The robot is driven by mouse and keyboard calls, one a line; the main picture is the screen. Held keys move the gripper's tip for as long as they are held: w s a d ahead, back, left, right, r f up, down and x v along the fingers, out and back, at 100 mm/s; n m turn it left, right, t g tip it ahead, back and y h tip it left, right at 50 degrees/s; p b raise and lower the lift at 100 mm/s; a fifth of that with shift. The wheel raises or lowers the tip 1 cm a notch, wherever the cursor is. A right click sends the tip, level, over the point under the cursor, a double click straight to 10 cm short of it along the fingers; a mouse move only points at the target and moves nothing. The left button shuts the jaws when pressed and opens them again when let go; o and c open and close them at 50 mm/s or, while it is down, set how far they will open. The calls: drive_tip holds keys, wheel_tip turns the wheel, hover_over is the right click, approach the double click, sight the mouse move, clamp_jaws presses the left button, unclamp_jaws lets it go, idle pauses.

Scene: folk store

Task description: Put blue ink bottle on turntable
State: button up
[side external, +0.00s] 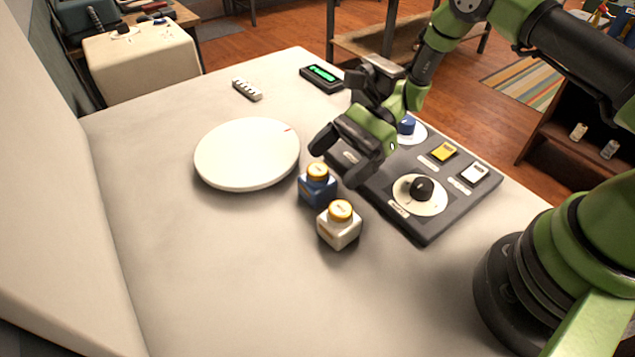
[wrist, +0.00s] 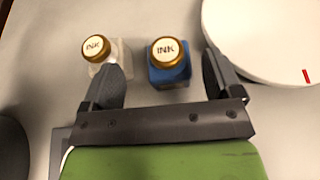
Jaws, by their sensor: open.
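The blue ink bottle (side external: 318,187) stands upright on the table, with a gold cap marked INK. In the wrist view the blue bottle (wrist: 169,68) is ahead of the space between my fingers. My gripper (side external: 345,152) is open and empty, just above and behind the blue bottle in the side view. In the wrist view my gripper (wrist: 164,72) has its left fingertip near the white ink bottle (wrist: 107,58). The turntable (side external: 247,154), a round white disc with a red mark, lies left of the blue bottle and is empty.
The white ink bottle (side external: 339,226) stands close to the blue one, towards the camera. A dark control panel (side external: 425,225) with knobs and buttons lies to the right. A small dark display (side external: 321,77) and a white strip (side external: 247,89) lie farther back. The table's front left is clear.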

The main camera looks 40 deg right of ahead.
sight(312, 176)
drive_tip(key=shift+w+x, duration=0.15)
drive_tip(key=shift+x, duration=1.2)
drive_tip(key=shift+w+x, duration=0.2)
drive_tip(key=shift+x, duration=1.15)
drive_tip(key=c, duration=1.1)
drive_tip(key=shift+r, duration=0.1)
wheel_tip(312, 176, up, 9)
drive_tip(key=w+a+r+m+t+h, duration=0.25)
drive_tip(key=w+m+t, duration=0.2)
drive_tip(key=w, duration=0.25)
drive_tip(key=w+a+r+m+t+h, duration=0.1)
drive_tip(key=w+a+r+m+t, duration=0.1)
drive_tip(key=w+a+m+t, duration=0.25)
drive_tip(key=shift+t+h, duration=0.25)
drive_tip(key=shift+t, duration=0.05)
drive_tip(key=f, duration=0.3)
drive_tip(key=w+d+f, duration=0.1)
drive_tip(key=f, duration=0.2)
drive_tip(key=d+f, duration=0.1)
drive_tip(key=f, duration=0.3)
drive_tip(key=shift+w, duration=0.35)
